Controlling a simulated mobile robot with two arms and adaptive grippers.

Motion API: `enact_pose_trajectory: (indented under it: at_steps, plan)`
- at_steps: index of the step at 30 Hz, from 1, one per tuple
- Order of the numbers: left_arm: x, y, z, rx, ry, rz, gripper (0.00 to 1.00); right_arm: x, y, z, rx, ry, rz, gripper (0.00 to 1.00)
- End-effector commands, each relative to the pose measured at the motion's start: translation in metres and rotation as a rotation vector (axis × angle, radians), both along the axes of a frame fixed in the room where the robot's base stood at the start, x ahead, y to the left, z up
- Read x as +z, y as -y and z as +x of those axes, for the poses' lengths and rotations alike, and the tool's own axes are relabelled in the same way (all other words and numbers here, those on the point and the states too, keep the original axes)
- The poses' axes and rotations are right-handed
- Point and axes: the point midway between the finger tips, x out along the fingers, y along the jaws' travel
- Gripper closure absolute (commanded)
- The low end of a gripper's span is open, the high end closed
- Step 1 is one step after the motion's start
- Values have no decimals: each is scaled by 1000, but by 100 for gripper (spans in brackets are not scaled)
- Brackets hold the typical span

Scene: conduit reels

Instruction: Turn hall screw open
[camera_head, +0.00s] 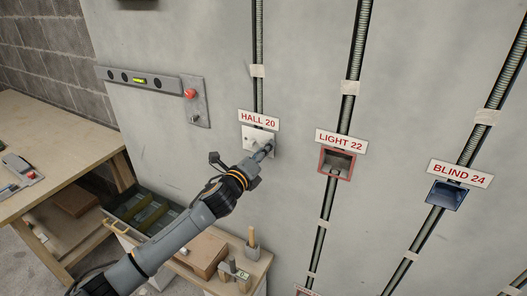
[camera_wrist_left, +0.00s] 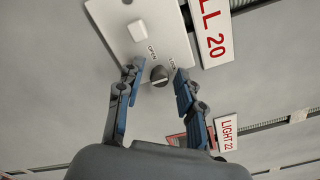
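The hall plate (camera_head: 255,138) is a white plate on the wall under the red-lettered HALL 20 label (camera_head: 259,120). In the left wrist view the plate (camera_wrist_left: 125,28) carries a white square button (camera_wrist_left: 137,30) and a dark round screw (camera_wrist_left: 159,75) with a slot, near the words OPEN and LOCK. My left gripper (camera_wrist_left: 158,82) has its two fingers apart, one on each side of the screw, with visible gaps. In the head view my left gripper (camera_head: 266,150) is at the plate's lower right and hides the screw. My right gripper is not in view.
A red box under LIGHT 22 (camera_head: 336,163) and a blue box under BLIND 24 (camera_head: 446,194) are to the right. A level (camera_head: 140,79) and a red-button panel (camera_head: 194,100) are on the wall at left. A low bench with tools (camera_head: 244,262) stands below.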

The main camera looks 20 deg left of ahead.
Motion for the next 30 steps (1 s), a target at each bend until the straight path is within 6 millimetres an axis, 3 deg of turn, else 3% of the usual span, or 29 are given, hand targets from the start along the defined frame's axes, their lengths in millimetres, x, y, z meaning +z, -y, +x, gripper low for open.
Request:
enact_pose_trajectory:
  at_steps: [1, 4, 5, 17, 30]
  plan:
    - [0, 0, 0, 0, 0, 0, 78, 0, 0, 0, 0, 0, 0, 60]
    - [0, 0, 0, 0, 0, 0, 99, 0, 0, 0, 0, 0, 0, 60]
    - [0, 0, 0, 0, 0, 0, 100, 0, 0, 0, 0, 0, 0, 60]
    - [0, 0, 0, 1, -5, -51, 100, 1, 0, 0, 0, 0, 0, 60]
    - [0, -1, 0, 1, -32, -386, 100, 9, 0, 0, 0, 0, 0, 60]
